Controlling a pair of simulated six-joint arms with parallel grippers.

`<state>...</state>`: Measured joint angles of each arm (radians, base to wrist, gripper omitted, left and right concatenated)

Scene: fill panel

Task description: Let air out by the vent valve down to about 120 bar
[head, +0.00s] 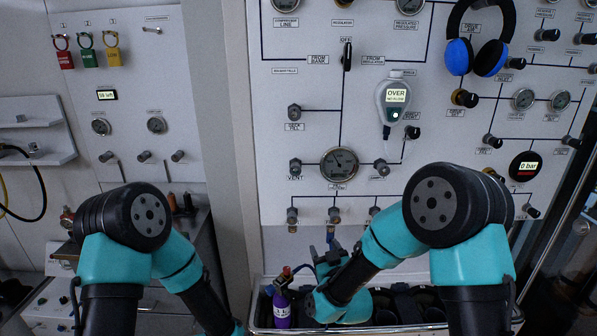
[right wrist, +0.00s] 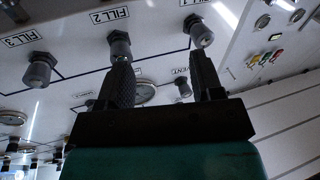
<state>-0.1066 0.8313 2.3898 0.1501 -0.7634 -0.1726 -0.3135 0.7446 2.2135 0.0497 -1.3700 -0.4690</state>
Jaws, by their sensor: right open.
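The vent valve (head: 295,168) is a dark knob on the white panel above its VENT label, left of a round pressure gauge (head: 340,163). The gauge's reading is too small to tell. In the right wrist view the vent valve (right wrist: 182,87) shows beyond and between my fingers, apart from them, with the gauge (right wrist: 145,93) partly hidden behind one finger. My right gripper (head: 330,250) is low in front of the panel, below the fill knobs. In the right wrist view, the right gripper (right wrist: 164,75) is open and empty. My left gripper is out of view.
Fill knobs stick out close to my right fingertips: FILL 1 (right wrist: 200,33), FILL 2 (right wrist: 119,46) and FILL 3 (right wrist: 38,70). A hanging analyser (head: 393,100) reads OVER; a display (head: 525,166) reads 0 bar. A purple cylinder (head: 281,310) stands below.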

